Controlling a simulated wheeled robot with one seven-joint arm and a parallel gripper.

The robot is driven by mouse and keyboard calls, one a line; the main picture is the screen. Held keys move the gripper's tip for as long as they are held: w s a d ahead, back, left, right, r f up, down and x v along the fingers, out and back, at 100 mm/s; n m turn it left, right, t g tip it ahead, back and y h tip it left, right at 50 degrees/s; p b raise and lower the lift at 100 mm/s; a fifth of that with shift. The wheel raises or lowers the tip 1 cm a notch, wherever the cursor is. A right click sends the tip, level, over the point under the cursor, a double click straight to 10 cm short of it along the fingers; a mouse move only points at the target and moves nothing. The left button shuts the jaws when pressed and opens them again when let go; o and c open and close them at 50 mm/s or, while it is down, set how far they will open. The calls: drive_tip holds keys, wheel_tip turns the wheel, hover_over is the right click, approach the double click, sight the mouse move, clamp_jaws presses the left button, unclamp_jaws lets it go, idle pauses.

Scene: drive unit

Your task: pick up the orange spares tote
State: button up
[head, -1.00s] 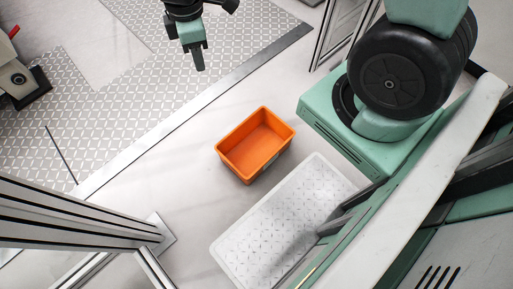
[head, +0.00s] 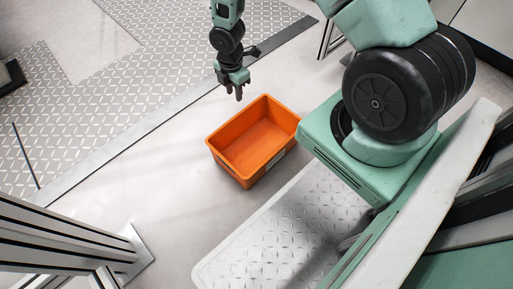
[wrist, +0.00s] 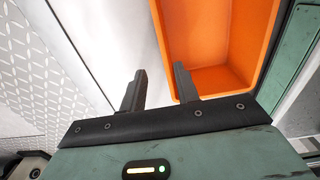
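The orange spares tote (head: 226,165) is an open, empty-looking box on the pale floor in the middle of the head view. In the wrist view the tote (wrist: 200,84) fills the upper middle, cut off by the top edge. My gripper (head: 239,94) is above and just behind the tote's far left rim in the head view, apart from it. In the wrist view my gripper (wrist: 158,88) has its two dark fingers spread with nothing between them. The right finger overlaps the tote's near rim in the picture; the left finger is over bare floor.
A white patterned platform (head: 285,225) lies just below the tote. My green base with black arm joints stands close on the right. A metal frame post (head: 60,240) stands at lower left. A grey strip (head: 130,137) borders the patterned floor. Open floor lies left of the tote.

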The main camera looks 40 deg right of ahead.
sight(238, 116)
drive_tip(key=f+b, duration=0.3)
drive_tip(key=f, duration=0.2)
drive_tip(key=f+b, duration=0.4)
drive_tip(key=f, duration=0.1)
drive_tip(key=f+b, duration=0.3)
drive_tip(key=f, duration=0.2)
drive_tip(key=shift+s+a+f+b, duration=0.1)
drive_tip(key=shift+s+f+b, duration=0.05)
drive_tip(key=shift+s+b, duration=0.2)
clamp_jaws()
idle(0.8)
